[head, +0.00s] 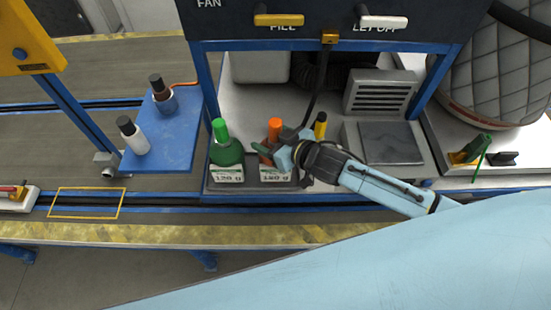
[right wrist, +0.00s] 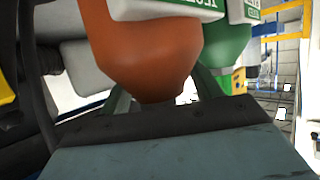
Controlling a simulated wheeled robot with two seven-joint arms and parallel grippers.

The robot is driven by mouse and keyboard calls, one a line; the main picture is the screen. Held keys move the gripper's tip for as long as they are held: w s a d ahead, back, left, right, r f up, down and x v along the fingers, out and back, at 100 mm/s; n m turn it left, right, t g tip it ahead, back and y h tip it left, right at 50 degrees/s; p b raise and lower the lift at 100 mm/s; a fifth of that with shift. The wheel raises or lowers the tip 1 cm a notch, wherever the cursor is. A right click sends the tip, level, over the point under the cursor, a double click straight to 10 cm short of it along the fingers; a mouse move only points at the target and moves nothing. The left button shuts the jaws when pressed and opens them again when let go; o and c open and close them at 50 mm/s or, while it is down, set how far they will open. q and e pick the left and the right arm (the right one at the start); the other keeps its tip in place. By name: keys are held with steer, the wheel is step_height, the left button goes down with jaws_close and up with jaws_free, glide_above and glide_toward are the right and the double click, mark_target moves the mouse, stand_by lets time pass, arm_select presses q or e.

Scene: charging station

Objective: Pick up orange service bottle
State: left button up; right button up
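The orange service bottle (head: 275,127) stands on the bench under the dark panel, beside the green bottle (head: 228,150). Its label below reads 120 g, and my right gripper partly hides its body. My right gripper (head: 274,151) reaches in from the right, with its fingers spread on either side of the orange bottle. In the right wrist view the orange bottle (right wrist: 150,50) fills the space between the fingers (right wrist: 163,95), with a small gap visible beside its narrow end. The fingers look open around it, not clamped. My left gripper is not in view.
The blue frame and dark panel (head: 300,25) overhang the bench.

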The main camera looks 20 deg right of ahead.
jaws_close()
stand_by(0.3)
